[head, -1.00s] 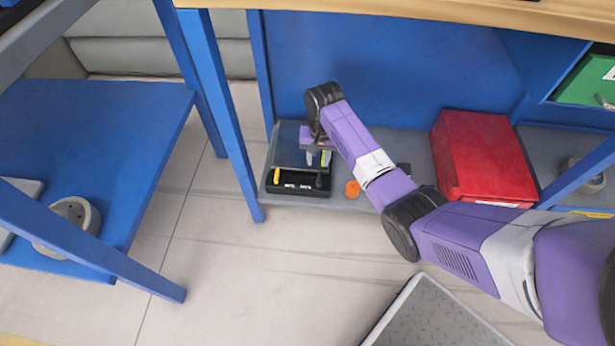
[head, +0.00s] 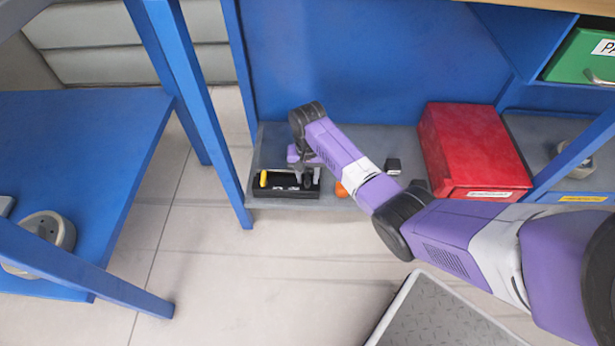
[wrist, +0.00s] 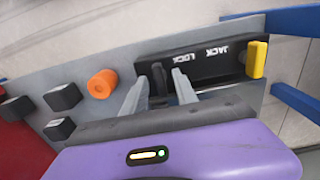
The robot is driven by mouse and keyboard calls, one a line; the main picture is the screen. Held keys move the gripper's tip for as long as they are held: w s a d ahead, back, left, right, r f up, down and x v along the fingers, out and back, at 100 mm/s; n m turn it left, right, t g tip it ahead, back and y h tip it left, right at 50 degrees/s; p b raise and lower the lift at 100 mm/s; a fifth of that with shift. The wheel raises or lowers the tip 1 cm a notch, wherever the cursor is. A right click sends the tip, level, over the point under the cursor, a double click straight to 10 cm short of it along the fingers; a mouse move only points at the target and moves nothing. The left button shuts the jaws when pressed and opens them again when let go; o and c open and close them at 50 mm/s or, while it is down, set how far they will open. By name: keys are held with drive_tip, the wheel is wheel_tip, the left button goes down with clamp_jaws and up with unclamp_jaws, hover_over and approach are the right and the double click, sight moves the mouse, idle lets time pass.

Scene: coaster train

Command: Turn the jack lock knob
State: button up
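The black jack lock unit (wrist: 215,64), with "JACK LOCK" in white letters, sits on a grey panel. It also shows in the head view (head: 288,193). A dark upright knob (wrist: 158,80) stands at its left part in the wrist view. A yellow tab (wrist: 257,60) is at its right end. My gripper (wrist: 158,77) is open, one finger on each side of the dark knob, with small gaps visible. In the head view my gripper (head: 307,181) is at the black unit, and my wrist hides part of it.
An orange round knob (wrist: 102,83) is left of my fingers, with several black blocks (wrist: 63,96) beyond it. A red box (head: 474,150) stands to the right on the shelf. Blue table legs (head: 200,110) stand left. The tabletop edge is above.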

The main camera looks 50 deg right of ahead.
drive_tip(key=shift+c, duration=0.2)
clamp_jaws()
drive_tip(key=shift+r, duration=0.1)
drive_tip(key=n+p, duration=0.3)
drive_tip(key=shift+r+n, duration=0.15)
drive_tip(key=shift+n, duration=0.15)
drive_tip(key=n+p, duration=0.3)
drive_tip(key=n, duration=0.2)
drive_tip(key=n+p, duration=0.1)
drive_tip(key=n, duration=0.5)
drive_tip(key=shift+n+p, duration=0.3)
drive_tip(key=n, duration=0.6)
drive_tip(key=shift+f+p, duration=0.25)
drive_tip(key=shift+p, duration=0.1)
drive_tip(key=shift+n, duration=0.4)
